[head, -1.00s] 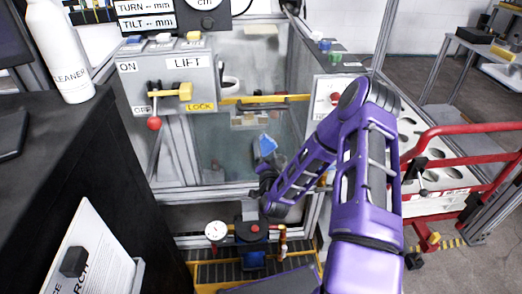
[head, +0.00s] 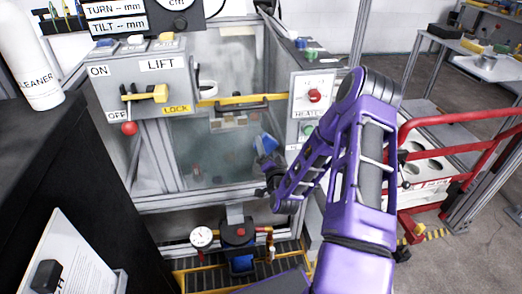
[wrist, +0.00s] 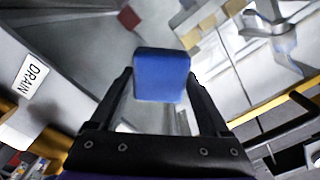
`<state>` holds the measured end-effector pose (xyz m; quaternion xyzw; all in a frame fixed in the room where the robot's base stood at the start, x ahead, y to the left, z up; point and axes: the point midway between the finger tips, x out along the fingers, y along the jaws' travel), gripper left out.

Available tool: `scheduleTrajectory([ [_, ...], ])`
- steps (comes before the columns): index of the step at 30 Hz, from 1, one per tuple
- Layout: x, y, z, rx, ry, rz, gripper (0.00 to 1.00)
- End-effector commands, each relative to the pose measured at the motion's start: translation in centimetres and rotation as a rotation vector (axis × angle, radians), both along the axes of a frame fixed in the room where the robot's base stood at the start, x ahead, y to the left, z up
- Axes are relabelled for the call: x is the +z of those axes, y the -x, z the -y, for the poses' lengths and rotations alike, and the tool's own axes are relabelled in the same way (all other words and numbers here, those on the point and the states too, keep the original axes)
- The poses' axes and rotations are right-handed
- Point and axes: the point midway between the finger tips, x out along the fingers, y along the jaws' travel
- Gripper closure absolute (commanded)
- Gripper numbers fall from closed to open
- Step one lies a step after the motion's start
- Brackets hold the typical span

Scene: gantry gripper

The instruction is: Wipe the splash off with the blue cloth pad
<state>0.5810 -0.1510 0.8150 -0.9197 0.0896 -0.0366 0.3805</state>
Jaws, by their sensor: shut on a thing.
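The blue cloth pad (head: 269,142) is a small block held at the end of my purple arm, in front of the clear pane of the tank (head: 207,160). In the wrist view the pad (wrist: 161,80) sits between the two black fingers of my gripper (wrist: 161,88), which is shut on it. In the head view my gripper (head: 266,160) is small and dark, close to the pane's right side. I cannot tell whether the pad touches the pane. I cannot make out the splash clearly.
A yellow bar handle (head: 245,102) crosses the tank front above the pad. The lift panel (head: 145,85) stands left, the heater panel (head: 313,97) right. A gauge (head: 202,237) and fittings lie below. A red-railed cart (head: 430,170) stands at right.

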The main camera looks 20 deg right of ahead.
Motion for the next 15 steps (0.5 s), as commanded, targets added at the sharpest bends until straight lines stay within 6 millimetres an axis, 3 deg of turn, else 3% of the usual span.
scheduleTrajectory([
  [9,0.2,0.0,0.5,-0.006,0.004,0.006,0.64],
  [15,0.1,1.5,0.1,-0.005,0.003,0.004,0.64],
])
